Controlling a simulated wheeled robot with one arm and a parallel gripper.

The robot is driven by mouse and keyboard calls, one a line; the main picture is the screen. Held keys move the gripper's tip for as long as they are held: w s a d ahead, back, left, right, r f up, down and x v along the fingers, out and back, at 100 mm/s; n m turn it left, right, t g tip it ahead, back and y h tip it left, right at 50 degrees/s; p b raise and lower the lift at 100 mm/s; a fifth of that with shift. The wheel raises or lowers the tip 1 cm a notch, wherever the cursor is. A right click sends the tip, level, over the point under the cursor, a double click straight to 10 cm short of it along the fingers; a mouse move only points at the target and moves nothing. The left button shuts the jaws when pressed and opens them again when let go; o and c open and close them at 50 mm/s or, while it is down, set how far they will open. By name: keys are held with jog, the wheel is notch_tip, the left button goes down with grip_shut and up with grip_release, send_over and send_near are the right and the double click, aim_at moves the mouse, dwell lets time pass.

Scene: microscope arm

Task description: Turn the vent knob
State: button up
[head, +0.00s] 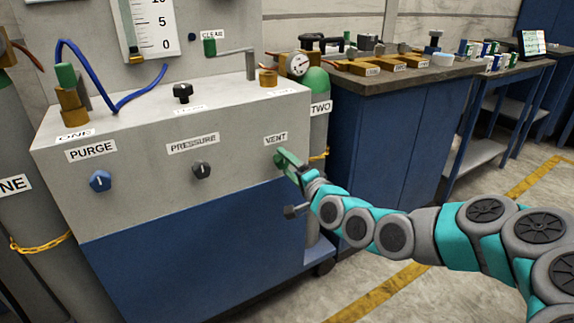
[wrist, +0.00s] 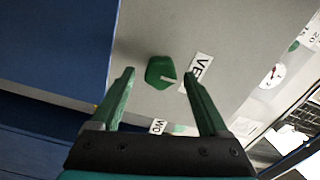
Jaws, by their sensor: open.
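The vent knob (wrist: 160,71) is green with a pale pointer line. It sits on the grey panel beside the VENT label (head: 276,139), which is partly hidden by a finger in the wrist view. My gripper (head: 288,162) is at the panel just below that label, and it largely covers the knob in the head view. In the wrist view my gripper (wrist: 159,76) is open, with its green fingers on either side of the knob. The knob shows between and slightly beyond the fingertips. I see a gap on both sides, but cannot tell the exact depth.
The blue purge knob (head: 101,181) and black pressure knob (head: 201,170) are to the left on the same panel. A gas cylinder (head: 318,120) labelled TWO stands right of the cabinet. A blue workbench (head: 375,130) with parts is behind my arm. Open floor lies at the lower right.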

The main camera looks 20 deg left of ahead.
jog(key=b+v, duration=0.1)
jog(key=v, duration=0.6)
jog(key=shift+s, duration=0.15)
jog(key=s+d+f+n+g+h, duration=0.65)
jog(key=s+d+f+h, duration=0.35)
jog(key=s+d, duration=0.6)
jog(key=s+d+g+h, duration=0.2)
jog(key=s+d+g, duration=0.1)
jog(key=s+d, duration=0.5)
jog(key=s+d+m+g+h, duration=0.1)
jog(key=s+d+g, duration=0.3)
jog(key=s, duration=1)
jog(key=d, duration=0.3)
jog(key=shift+d+h, duration=0.4)
jog(key=shift+r, duration=0.1)
